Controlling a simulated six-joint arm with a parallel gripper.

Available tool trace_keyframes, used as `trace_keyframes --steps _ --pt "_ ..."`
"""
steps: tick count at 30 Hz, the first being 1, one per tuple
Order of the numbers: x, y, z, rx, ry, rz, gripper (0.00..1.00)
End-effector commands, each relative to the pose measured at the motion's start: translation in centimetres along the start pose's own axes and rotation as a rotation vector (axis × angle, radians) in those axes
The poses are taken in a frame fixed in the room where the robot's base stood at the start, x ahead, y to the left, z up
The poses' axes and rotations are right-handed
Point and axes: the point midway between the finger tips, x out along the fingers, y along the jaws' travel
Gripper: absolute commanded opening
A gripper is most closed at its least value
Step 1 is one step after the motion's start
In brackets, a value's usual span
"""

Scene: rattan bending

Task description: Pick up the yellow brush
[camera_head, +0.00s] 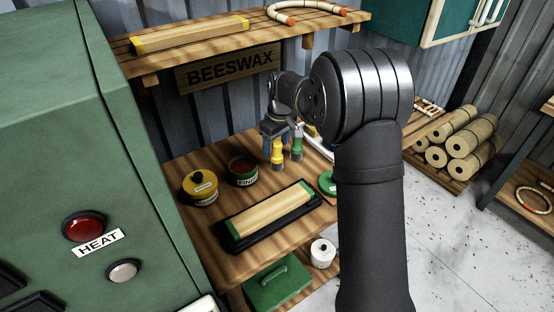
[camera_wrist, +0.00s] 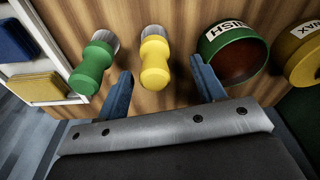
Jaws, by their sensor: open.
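The yellow brush (camera_wrist: 154,64) stands on the wooden table with its handle toward the wrist camera. In the wrist view it lies between the two blue fingers of my gripper (camera_wrist: 163,92), nearer the left finger, with a gap to the right one. Its yellow handle also shows in the head view (camera_head: 277,153). A green brush (camera_wrist: 93,66) is just outside the left finger; in the head view it is right of the yellow one (camera_head: 297,148). My gripper is open. In the head view its fingers are partly hidden behind the brushes and wrist.
An open green tin (camera_wrist: 228,52) stands close outside the right finger, with a yellow tin (camera_wrist: 302,55) beyond it. A black tray with a pale wooden block (camera_head: 270,213) is at the table's front. A shelf (camera_head: 240,42) hangs behind the arm.

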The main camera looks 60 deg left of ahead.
Motion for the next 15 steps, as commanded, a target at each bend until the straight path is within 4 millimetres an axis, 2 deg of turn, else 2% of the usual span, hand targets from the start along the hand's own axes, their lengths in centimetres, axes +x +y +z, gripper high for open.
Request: trace_keyframes --steps 9,15 --pt "4.2 0.6 0.1 0.001 -0.002 -0.002 0.62" --pt "5.0 0.6 0.1 0.001 0.001 0.000 0.62"
